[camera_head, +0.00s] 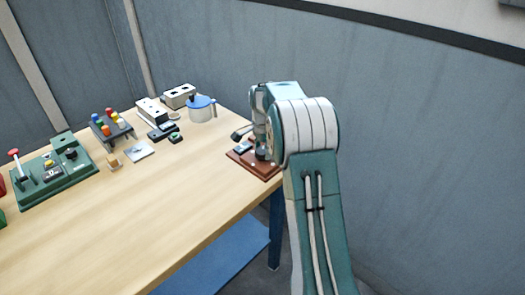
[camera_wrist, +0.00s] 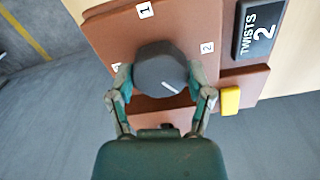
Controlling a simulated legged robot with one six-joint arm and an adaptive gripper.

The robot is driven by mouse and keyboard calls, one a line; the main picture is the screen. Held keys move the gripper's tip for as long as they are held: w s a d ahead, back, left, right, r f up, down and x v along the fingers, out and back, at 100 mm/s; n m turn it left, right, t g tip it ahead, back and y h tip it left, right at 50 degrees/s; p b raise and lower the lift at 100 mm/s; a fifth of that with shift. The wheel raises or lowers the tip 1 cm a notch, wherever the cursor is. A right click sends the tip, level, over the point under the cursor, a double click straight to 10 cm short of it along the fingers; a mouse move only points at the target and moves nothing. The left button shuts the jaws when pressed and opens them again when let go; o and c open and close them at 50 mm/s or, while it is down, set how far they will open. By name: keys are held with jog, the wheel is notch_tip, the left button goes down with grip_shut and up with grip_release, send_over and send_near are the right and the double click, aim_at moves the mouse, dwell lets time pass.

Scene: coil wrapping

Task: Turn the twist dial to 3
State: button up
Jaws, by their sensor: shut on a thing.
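The twist dial (camera_wrist: 158,62) is a dark grey, many-sided knob on a brown board (camera_wrist: 105,35). A short white line on it points to the lower right of the wrist view. My gripper (camera_wrist: 161,78) is shut on the dial, one finger on each side. Label 1 (camera_wrist: 144,10) is above the dial and label 2 (camera_wrist: 207,47) to its right. A third label (camera_wrist: 116,67) at the left finger is partly hidden. A black display (camera_wrist: 258,30) reads "TWISTS 2". In the head view my arm partly covers the board (camera_head: 268,171) at the table's right edge.
A yellow block (camera_wrist: 230,101) sits right of my right finger. On the table (camera_head: 190,185) stand a blue-and-white pot (camera_head: 202,110), a rack of coloured pegs (camera_head: 112,127) and a green device (camera_head: 50,177). The table's front middle is clear. A grey wall is behind.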

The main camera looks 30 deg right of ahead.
aim_at(262, 150)
jog(key=m, duration=0.6)
jog(key=shift+m, duration=0.4)
dwell(0.3)
jog(key=o, duration=1.1)
jog(key=shift+w+f, duration=0.1)
jog(key=shift+o, duration=0.2)
notch_tip(262, 150, up, 12)
